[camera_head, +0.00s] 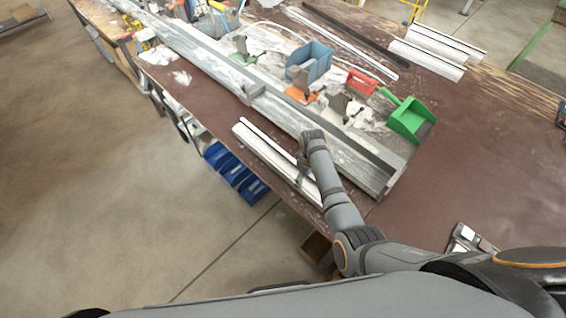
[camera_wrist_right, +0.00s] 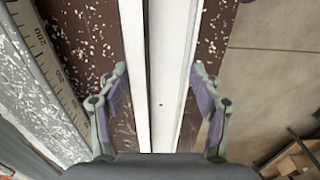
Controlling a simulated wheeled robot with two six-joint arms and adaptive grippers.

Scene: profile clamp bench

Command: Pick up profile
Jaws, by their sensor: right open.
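A white and silver profile (camera_head: 262,152) lies along the near edge of the brown table, beside the long metal clamp rail (camera_head: 215,62). My right gripper (camera_head: 304,172) is over this profile near its right end; the arm partly hides it there. In the right wrist view, the open fingers of my right gripper (camera_wrist_right: 160,74) are on either side of the profile (camera_wrist_right: 171,45), with gaps between it and both fingers. The profile runs lengthwise between them. My left gripper is not in view.
A ruler scale (camera_wrist_right: 45,60) runs beside the profile. Behind the rail are a blue bin (camera_head: 312,60), a green dustpan (camera_head: 408,118) and a red object (camera_head: 361,82). More white profiles (camera_head: 427,58) lie at the back. The table's right side is mostly clear.

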